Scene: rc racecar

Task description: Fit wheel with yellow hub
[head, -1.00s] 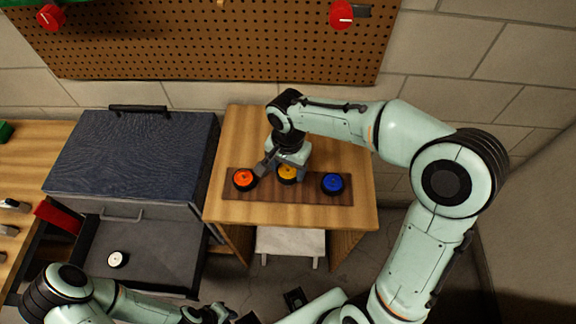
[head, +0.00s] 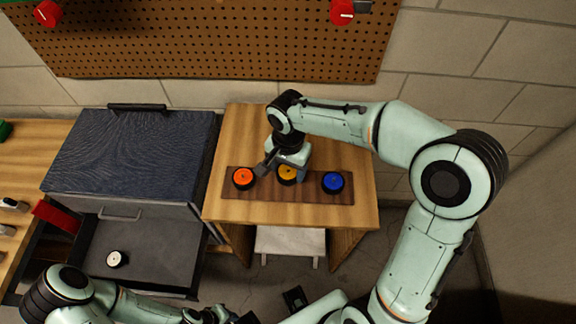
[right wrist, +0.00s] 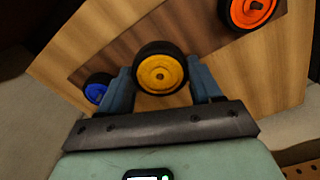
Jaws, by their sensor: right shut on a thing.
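The wheel with the yellow hub (head: 287,173) sits between an orange-hubbed wheel (head: 243,179) and a blue-hubbed wheel (head: 333,182) at a dark wooden strip (head: 310,196) on the small table. My right gripper (head: 283,170) is over it from above. In the right wrist view the yellow-hubbed wheel (right wrist: 160,72) is between the two fingers of my right gripper (right wrist: 162,85), which are shut on its black tyre. Whether the wheel touches the strip cannot be told. My left gripper (head: 212,316) is low at the bottom edge, its fingers unclear. No car is recognisable.
An open grey drawer (head: 155,262) at left holds a white-hubbed wheel (head: 117,259). A dark-topped cabinet (head: 130,150) stands beside the wooden table (head: 235,125). A pegboard (head: 210,40) hangs behind. The table's back is clear.

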